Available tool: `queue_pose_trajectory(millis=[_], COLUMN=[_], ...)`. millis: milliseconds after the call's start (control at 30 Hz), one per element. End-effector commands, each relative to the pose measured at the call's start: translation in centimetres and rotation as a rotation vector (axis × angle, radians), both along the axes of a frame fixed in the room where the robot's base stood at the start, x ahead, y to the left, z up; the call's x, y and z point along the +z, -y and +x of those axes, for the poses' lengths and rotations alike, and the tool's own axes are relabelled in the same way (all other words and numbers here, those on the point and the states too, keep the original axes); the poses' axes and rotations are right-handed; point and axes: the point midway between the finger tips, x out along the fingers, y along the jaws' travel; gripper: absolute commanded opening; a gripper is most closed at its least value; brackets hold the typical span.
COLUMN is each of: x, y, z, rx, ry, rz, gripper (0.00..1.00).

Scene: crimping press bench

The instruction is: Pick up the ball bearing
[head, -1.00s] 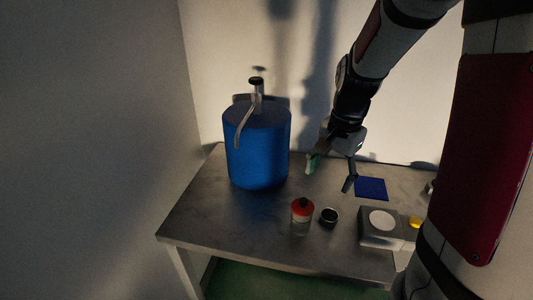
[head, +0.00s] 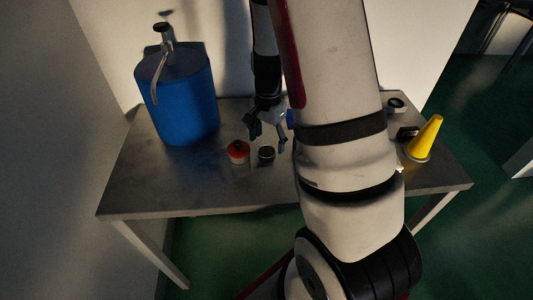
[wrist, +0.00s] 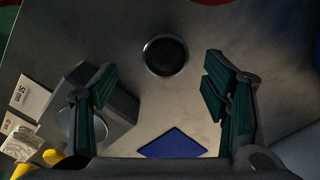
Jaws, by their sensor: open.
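The ball bearing (head: 266,153) is a short dark cylinder with a lighter metal rim, standing on the metal bench close to the right of a red-capped jar (head: 238,152). In the wrist view the bearing (wrist: 165,55) shows as a dark round with a thin bright ring. My gripper (head: 268,138) is open and empty, pointing down just behind and above the bearing in the head view. In the wrist view the gripper (wrist: 160,82) has its fingers spread wide, with the bearing between their lines and a little beyond the tips. No contact is visible.
A blue drum with a pump (head: 178,95) stands at the back left. A grey block with a pale disc (wrist: 95,110) and number cards (wrist: 28,97) lie left in the wrist view; a blue square (wrist: 172,144) lies near. A yellow cone (head: 426,136) stands right. The front left bench is clear.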

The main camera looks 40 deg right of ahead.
Motion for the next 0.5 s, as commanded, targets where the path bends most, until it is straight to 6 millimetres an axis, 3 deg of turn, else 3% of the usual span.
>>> queue_pose_trajectory(millis=[300,500], x=[-3.8,-5.0], y=[0.2,0.1], z=[0.6,0.7], rx=[0.000,-0.001], ry=[-0.004,0.000], rz=[0.002,0.001], gripper=[0.68,0.68])
